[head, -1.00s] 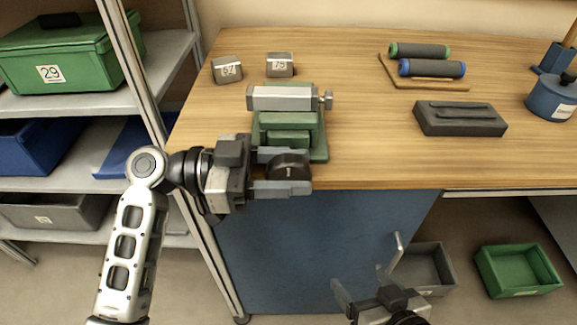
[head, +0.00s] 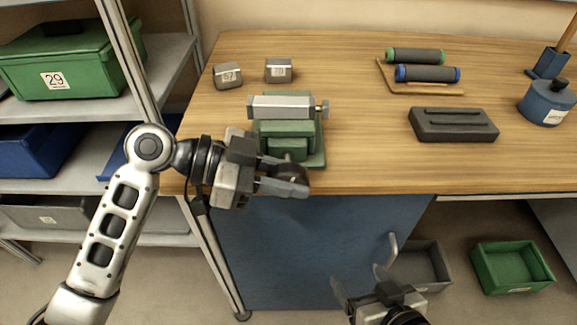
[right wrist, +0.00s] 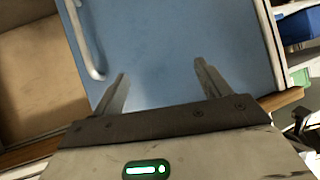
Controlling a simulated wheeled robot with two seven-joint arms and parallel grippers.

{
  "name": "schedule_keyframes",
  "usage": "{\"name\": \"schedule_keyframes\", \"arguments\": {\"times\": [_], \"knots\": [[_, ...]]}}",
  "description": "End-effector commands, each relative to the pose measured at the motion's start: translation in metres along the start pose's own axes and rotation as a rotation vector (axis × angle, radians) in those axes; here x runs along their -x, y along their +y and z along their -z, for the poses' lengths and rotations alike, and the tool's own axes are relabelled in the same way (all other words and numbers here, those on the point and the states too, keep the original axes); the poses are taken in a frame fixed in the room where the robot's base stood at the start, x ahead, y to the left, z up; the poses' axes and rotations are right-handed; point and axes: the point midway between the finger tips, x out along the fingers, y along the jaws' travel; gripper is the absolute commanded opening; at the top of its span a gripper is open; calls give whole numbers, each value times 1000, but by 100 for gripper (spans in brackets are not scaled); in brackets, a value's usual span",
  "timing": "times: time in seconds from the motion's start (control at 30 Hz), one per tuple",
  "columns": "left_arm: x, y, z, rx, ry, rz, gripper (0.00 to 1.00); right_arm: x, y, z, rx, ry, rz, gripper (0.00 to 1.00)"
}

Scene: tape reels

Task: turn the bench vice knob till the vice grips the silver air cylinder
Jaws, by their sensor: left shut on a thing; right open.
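The green bench vice (head: 314,150) stands near the front edge of the wooden bench. The silver air cylinder (head: 282,106) lies across the top of the vice, level between its jaws; I cannot tell whether they press on it. My left gripper (head: 290,182) is at the front of the vice, shut on the dark round knob (head: 290,173), whose outline is partly hidden by the fingers. My right gripper (head: 362,286) is open and empty, low in front of the blue cabinet door; its two fingers also show apart in the right wrist view (right wrist: 160,85).
Two small grey numbered blocks (head: 278,70) sit behind the vice. A shelf rack (head: 172,60) borders the bench on the left.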

Motion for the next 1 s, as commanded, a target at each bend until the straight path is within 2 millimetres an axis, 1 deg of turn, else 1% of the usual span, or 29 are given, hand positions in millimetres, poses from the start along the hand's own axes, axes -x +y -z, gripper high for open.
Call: {"name": "schedule_keyframes", "arguments": {"times": [0.03,0.13,0.4,0.6,1.0], "knots": [[3,0,5,-3,-43,0,0,4,0,7,7,-4,-5,76],[2,0,5,-2,-110,1,0,6,1,11,19,-11,-12,76],[0,0,3,1,-238,1,0,12,4,10,56,-50,-27,76],[-1,0,1,1,-278,1,0,13,6,8,77,-63,-31,76],[-1,0,0,1,-283,1,0,12,7,6,82,-67,-30,76]]}}
